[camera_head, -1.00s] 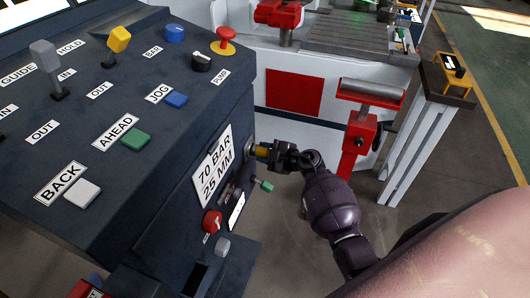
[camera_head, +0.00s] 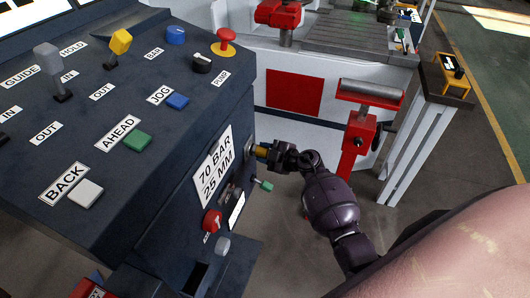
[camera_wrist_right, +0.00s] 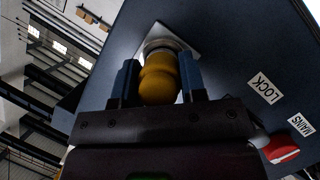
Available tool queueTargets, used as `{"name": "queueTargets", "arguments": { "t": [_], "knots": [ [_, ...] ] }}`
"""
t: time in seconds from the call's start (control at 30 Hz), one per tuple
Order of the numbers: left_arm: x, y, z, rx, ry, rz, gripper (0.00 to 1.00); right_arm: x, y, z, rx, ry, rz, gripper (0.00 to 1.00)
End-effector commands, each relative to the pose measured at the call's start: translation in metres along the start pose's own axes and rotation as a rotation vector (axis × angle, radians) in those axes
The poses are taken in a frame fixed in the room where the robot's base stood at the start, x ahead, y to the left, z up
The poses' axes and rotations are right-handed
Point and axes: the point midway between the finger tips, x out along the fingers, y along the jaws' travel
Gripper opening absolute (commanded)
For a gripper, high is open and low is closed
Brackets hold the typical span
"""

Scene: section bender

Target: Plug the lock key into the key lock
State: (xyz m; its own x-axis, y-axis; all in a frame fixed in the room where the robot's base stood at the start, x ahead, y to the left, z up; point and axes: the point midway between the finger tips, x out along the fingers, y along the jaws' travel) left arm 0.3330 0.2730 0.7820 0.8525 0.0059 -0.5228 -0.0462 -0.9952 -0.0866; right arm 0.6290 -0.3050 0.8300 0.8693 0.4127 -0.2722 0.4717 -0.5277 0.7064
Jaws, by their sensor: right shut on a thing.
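The yellow lock key (camera_wrist_right: 159,82) is between the two fingers of my right gripper (camera_wrist_right: 158,85) in the right wrist view. Its far end meets the round metal key lock (camera_wrist_right: 163,45) on a light square plate; how deep it sits is hidden. In the head view, my right gripper (camera_head: 270,153) is shut on the yellow key (camera_head: 261,151), against the right side face of the dark control console (camera_head: 225,110), beside the key lock (camera_head: 250,149). My left gripper is not in view.
A red knob (camera_head: 212,221) and a green-tipped lever (camera_head: 266,185) stick out of the console face below the lock. LOCK (camera_wrist_right: 265,88) and MAINS labels are beside the lock. A red roller stand (camera_head: 360,130) is right of my arm.

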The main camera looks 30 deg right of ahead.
Motion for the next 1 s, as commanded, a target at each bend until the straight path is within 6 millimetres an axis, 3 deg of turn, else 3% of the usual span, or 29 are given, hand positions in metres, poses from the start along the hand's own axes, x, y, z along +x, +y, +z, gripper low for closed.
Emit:
{"name": "queueTargets", "arguments": {
  "t": [1.0],
  "knots": [
    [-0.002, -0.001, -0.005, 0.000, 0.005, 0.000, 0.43, 0.011, 0.001, -0.005, 0.000, 0.001, 0.001, 0.14]
  ]
}}
